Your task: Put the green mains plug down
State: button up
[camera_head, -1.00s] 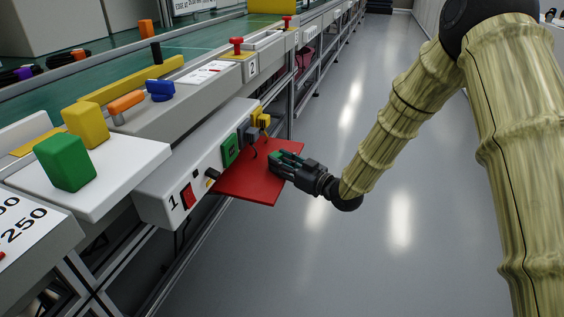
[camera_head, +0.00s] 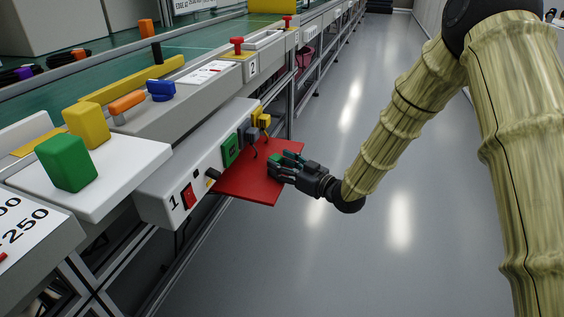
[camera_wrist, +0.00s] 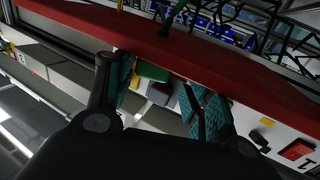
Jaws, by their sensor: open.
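The green mains plug (camera_wrist: 152,72) shows between my fingers in the wrist view, close against the red shelf. In the head view only a small green patch (camera_head: 275,157) shows at my fingertips, mostly hidden by the fingers. My gripper (camera_head: 275,165) is over the red shelf (camera_head: 245,188), in front of the socket panel (camera_head: 195,170). In the wrist view my gripper (camera_wrist: 160,95) has its two teal-padded fingers apart, one on each side of the plug. Whether a pad still touches the plug is hard to tell.
The panel carries a red switch (camera_head: 189,197), a green socket (camera_head: 230,150), a grey plug (camera_head: 251,134) and a yellow plug (camera_head: 262,119). Green and yellow blocks stand on the white ledge (camera_head: 110,180) at the left. The floor (camera_head: 400,230) to the right is clear.

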jog(key=p+v, duration=0.4)
jog(key=v, duration=0.7)
jog(key=s+d+f+m+g+h, duration=0.25)
jog(key=s+f, duration=0.35)
jog(key=f, duration=0.3)
jog(key=s+d+f+m+g+h, duration=0.1)
jog(key=s+d+f+m+h, duration=0.1)
jog(key=s+f+h, duration=0.5)
jog(key=s+d+f+m+g, duration=0.1)
jog(key=s+d+f+m, duration=0.25)
jog(key=f, duration=0.65)
jog(key=s+d+f+m+g+h, duration=0.1)
jog(key=s+d+f+g+h, duration=0.1)
jog(key=s, duration=1.1)
jog(key=s+d+f+m+g+h, duration=0.1)
jog(key=s+d+f+g, duration=0.3)
jog(key=s, duration=0.9)
notch_tip(320, 180, down, 2)
jog(key=shift+d+f+g+h, duration=0.2)
jog(key=shift+d+g+h, duration=0.05)
jog(key=shift+g+h, duration=0.35)
jog(key=shift+r, duration=0.1)
notch_tip(320, 180, up, 43)
jog(key=p, duration=4.3)
jog(key=shift+r, duration=0.15)
